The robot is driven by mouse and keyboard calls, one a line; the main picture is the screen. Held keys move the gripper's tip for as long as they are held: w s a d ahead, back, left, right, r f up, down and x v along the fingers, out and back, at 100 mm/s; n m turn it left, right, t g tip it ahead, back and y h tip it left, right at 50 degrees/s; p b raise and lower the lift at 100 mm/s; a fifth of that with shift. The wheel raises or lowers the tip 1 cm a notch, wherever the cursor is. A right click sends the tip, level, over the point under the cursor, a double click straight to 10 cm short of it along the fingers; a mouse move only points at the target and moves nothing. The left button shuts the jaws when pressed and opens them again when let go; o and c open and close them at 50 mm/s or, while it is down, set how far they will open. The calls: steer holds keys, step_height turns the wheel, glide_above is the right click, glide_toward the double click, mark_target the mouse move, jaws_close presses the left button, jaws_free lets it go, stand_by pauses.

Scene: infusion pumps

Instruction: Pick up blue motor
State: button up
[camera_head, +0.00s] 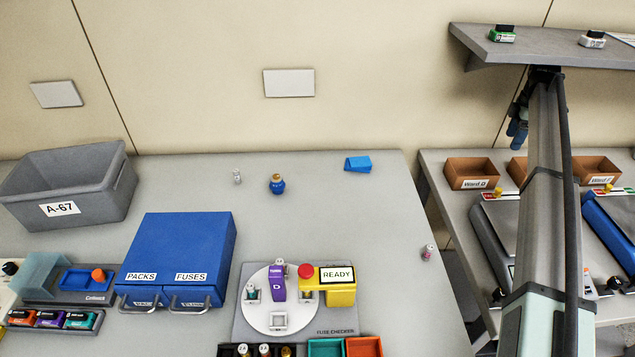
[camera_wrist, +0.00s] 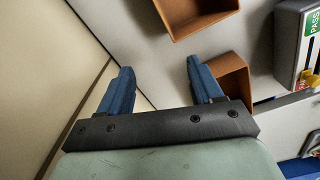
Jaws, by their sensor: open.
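A small round blue object with a brass-coloured top (camera_head: 277,186), which looks like the blue motor, stands on the grey table (camera_head: 360,225) toward the back. A flat blue block (camera_head: 358,164) lies to its right near the back edge. My gripper (camera_head: 517,130) is far to the right of both, raised near the wall below the shelf. In the wrist view my gripper (camera_wrist: 160,75) has its two blue fingers apart with nothing between them. Neither blue object shows in the wrist view.
A grey bin (camera_head: 110,192), a blue cabinet (camera_head: 180,245) and a fuse checker (camera_head: 250,325) occupy the left and front. Small bottles stand at the back (camera_head: 237,177) and right edge (camera_head: 428,253). A shelf (camera_head: 550,50) overhangs the side bench with orange-brown trays (camera_head: 471,173).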

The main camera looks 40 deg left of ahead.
steer(key=s+a+r+m, duration=0.2)
steer(key=s+a+m, duration=0.9)
steer(key=a, duration=0.6)
step_height(320, 180, up, 3)
steer(key=m, duration=2.8)
glide_above(276, 175)
steer(key=f, duration=0.8)
steer(key=shift+s+a+f, duration=0.2)
steer(key=shift+w+d+f, duration=0.1)
steer(key=shift+f, duration=1.15)
steer(key=shift+d+f, duration=0.1)
steer(key=shift+f, duration=1.15)
steer(key=c, duration=1)
